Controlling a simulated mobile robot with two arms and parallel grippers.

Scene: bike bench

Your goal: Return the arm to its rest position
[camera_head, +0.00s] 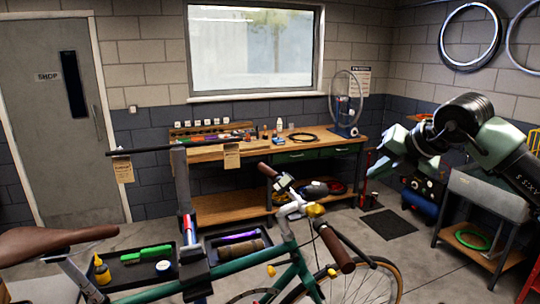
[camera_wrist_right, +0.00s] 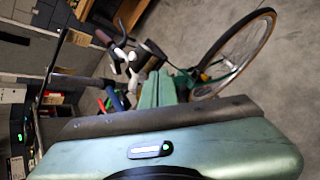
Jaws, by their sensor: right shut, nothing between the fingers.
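My right gripper (camera_head: 378,170) is held up in the air at the right of the head view, with its arm coming in from the right edge. Its green fingers are together and empty, and they point down and to the left. The closed fingers (camera_wrist_right: 157,88) also show in the right wrist view, with the bicycle beyond them. The gripper appears clear of everything around it. My left arm and gripper are not in view.
A green bicycle (camera_head: 245,262) with a brown saddle (camera_head: 50,243) is clamped in a stand at the front. A workbench (camera_head: 290,155) stands against the back wall. A grey sink-like stand (camera_head: 490,190) is at the right. Floor around the black mat (camera_head: 388,224) is open.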

